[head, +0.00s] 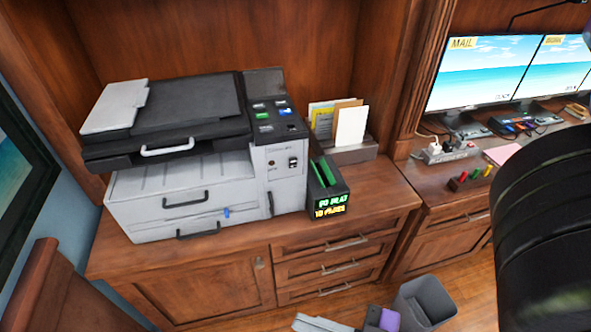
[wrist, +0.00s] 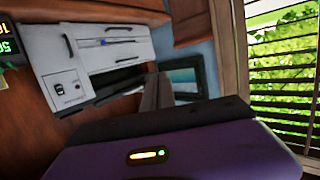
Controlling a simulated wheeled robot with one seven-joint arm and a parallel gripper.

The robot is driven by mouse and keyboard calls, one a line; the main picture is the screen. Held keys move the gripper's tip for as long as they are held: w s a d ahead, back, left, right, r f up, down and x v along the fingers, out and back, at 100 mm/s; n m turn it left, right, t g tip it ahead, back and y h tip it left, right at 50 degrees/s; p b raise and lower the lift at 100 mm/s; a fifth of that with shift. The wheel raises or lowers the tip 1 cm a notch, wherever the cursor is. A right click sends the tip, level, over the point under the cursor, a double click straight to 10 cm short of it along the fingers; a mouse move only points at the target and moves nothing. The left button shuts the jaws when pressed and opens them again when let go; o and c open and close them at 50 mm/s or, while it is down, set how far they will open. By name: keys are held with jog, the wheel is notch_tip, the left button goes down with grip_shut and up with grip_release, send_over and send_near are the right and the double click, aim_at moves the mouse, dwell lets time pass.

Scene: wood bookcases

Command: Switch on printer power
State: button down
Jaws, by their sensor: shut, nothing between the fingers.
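The printer (head: 152,205) is a white and black machine on the wooden cabinet at the left. Its front right column carries a small black switch (head: 292,162), with a panel of coloured buttons (head: 270,113) above it. In the wrist view the printer (wrist: 95,48) appears upside down at upper left, and the switch (wrist: 60,91) is visible there. I cannot tell the switch position. My gripper (head: 376,319), purple and dark, is low at the bottom edge, in front of the cabinet and apart from the printer. It is shut and empty. Its purple body (wrist: 160,155) fills the lower wrist view; its fingertips are not clear.
A black box with a lit display (head: 328,192) stands right of the printer, before a paper holder (head: 350,150). A grey bin (head: 425,302) is on the floor near my gripper. A chair (head: 60,290) is at lower left. Monitors (head: 478,70) stand on the right desk.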

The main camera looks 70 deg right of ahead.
jog(key=w+d+f+m+g+h+b, duration=0.1)
jog(key=w+d+m+g+h+b, duration=0.1)
jog(key=d+m+h, duration=0.5)
jog(key=w+d+f+m+g+h+b, duration=0.2)
jog(key=w+d+m+h+b, duration=0.3)
jog(key=d+m, duration=1.1)
jog(key=shift+m+h+b, duration=1.05)
jog(key=shift+m+h, duration=0.45)
jog(key=shift+m, duration=1.1)
jog(key=p, duration=0.7)
send_near(293, 161)
jog(key=x, duration=0.7)
jog(key=shift+s, duration=0.1)
